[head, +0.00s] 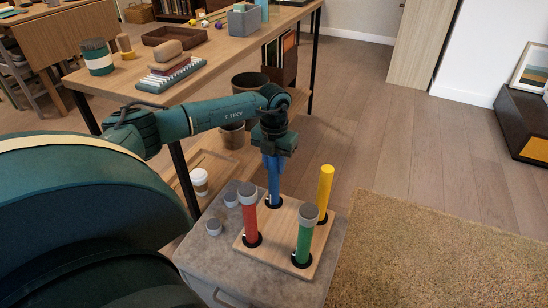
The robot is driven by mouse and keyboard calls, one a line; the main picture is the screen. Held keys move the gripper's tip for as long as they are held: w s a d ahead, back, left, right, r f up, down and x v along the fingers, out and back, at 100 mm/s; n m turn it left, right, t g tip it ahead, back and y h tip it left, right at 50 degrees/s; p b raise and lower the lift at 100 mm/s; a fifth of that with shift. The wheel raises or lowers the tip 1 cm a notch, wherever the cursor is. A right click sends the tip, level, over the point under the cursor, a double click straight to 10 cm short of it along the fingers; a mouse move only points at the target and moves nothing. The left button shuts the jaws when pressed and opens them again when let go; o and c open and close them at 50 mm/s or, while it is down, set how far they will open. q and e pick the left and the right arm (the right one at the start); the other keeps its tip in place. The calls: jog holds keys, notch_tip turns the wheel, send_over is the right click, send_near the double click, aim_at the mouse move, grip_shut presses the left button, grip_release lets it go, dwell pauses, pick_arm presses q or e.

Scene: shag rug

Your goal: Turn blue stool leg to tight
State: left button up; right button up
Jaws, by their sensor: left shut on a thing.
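The blue stool leg (273,184) stands upright in its dark socket at the back left of a square wooden stool board (275,254). My left gripper (272,156) reaches down from above and is shut on the top of the blue leg. A red leg (250,222), a green leg (304,243) and a yellow leg (324,192) stand upright in the board's other corners. The red and green legs have grey caps; the yellow one shows no cap. The top of the blue leg is hidden by the gripper. My right gripper is not in view.
A wooden table (215,52) with clutter stands behind. A shag rug (450,255) and bare floor are at the right.

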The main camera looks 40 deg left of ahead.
pick_arm(q)
jog(key=m+p, duration=0.1)
jog(key=m, duration=0.2)
jog(key=shift+r+m, duration=0.15)
jog(key=shift+m, duration=0.25)
jog(key=m+p, duration=0.1)
jog(key=m, duration=0.2)
jog(key=shift+m, duration=0.3)
jog(key=m, duration=0.6)
jog(key=shift+d+p, duration=0.1)
jog(key=shift+p, duration=0.25)
jog(key=shift+m, duration=1.1)
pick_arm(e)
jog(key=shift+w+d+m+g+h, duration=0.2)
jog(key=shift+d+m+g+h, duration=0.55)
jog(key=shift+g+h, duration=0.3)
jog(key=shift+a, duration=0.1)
pick_arm(q)
jog(key=o, duration=1)
jog(key=shift+c, duration=0.2)
